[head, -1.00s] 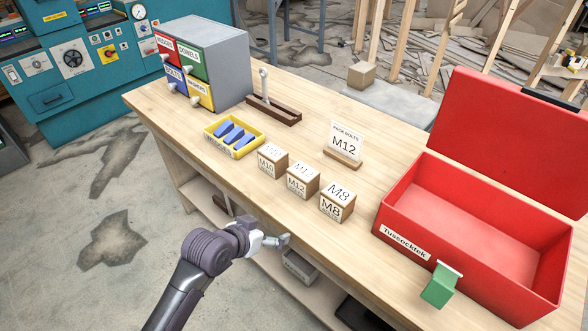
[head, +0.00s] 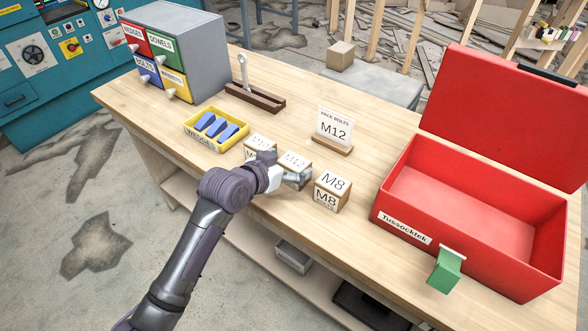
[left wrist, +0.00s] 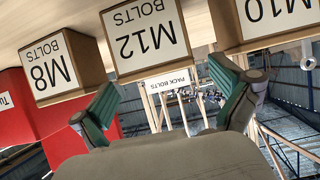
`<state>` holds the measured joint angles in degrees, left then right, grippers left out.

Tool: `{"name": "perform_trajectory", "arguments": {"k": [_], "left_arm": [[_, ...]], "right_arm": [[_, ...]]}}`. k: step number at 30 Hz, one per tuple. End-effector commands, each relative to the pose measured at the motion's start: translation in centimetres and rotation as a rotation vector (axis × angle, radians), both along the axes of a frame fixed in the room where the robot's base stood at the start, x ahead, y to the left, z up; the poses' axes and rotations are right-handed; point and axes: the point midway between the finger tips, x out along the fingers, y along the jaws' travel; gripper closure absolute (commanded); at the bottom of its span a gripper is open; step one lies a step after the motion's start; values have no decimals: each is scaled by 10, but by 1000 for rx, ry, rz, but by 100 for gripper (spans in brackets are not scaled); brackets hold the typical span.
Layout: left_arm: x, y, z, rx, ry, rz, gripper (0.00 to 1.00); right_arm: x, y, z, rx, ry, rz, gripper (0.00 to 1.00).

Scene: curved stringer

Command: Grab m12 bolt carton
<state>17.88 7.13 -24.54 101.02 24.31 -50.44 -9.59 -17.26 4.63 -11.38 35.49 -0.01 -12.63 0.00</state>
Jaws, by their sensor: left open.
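The M12 bolt carton (head: 296,161) is a small brown box with white labels, standing on the bench between the M10 and M8 cartons. My left gripper (head: 282,175) is at its front side and hides part of it. In the left wrist view, which is upside down, the M12 carton (left wrist: 146,36) sits ahead, between the directions of the two spread fingers. The left gripper (left wrist: 168,103) is open and empty there. Whether a finger touches the carton cannot be told. My right gripper is not in view.
The M10 carton (head: 260,142) and M8 carton (head: 332,189) stand close on either side. Behind is an M12 sign (head: 334,127). A yellow wedge tray (head: 190,131) is at left; an open red box (head: 470,248) is at right. Bare bench lies between the sign and the red box.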

Motion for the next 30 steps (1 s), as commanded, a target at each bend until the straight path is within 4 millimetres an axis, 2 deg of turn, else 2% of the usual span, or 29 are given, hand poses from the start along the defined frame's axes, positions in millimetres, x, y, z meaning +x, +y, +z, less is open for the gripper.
{"name": "perform_trajectory", "arguments": {"k": [11,20,30], "left_arm": [[32,-24,-26,-2,0,1,0],[35,-26,-29,0,-1,1,0],[35,-26,-29,0,1,0,57]], "right_arm": [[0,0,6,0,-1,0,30],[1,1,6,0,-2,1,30],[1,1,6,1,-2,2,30]]}}
